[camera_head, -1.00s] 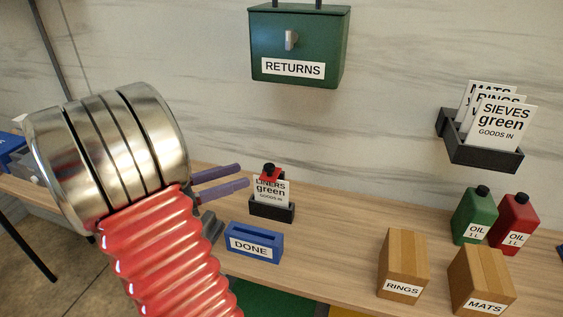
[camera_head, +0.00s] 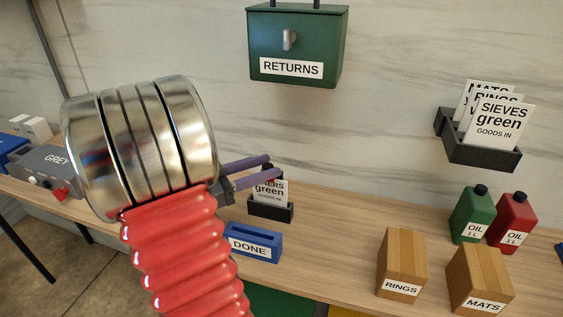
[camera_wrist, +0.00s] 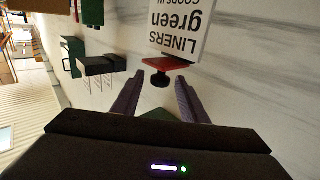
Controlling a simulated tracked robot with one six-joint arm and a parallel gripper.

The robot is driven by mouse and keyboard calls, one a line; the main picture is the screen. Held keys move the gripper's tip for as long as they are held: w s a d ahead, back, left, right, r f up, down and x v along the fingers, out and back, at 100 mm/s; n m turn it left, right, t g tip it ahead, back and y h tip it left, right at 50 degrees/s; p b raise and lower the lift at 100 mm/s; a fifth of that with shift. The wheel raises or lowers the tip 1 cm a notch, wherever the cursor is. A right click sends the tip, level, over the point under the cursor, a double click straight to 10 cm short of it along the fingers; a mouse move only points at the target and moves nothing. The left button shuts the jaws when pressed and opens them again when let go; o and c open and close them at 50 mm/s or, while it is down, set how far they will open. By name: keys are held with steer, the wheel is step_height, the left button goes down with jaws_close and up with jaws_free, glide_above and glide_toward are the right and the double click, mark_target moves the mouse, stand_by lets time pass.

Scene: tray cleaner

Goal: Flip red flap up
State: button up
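The red flap (camera_wrist: 166,62) shows in the wrist view as a red bar at the LINERS end of a white card (camera_wrist: 180,30). A black knob (camera_wrist: 160,80) sits by it. My gripper (camera_wrist: 159,76) is open, its two purple fingers apart, with the knob between or just beyond the tips; I cannot tell contact. In the head view my gripper (camera_head: 275,166) is in front of the top of the LINERS card (camera_head: 270,194) in its black holder (camera_head: 270,212), and its fingers mostly hide the flap and knob.
A blue DONE box (camera_head: 254,242) stands in front of the card holder on the wooden bench. A green RETURNS box (camera_head: 297,45) hangs on the wall above. RINGS (camera_head: 402,262) and MATS (camera_head: 480,278) cartons stand to the right. A GREY box (camera_head: 50,170) is at left.

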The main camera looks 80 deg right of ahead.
steer(key=shift+x, duration=2.65)
steer(key=shift+c, duration=0.2)
jaws_close()
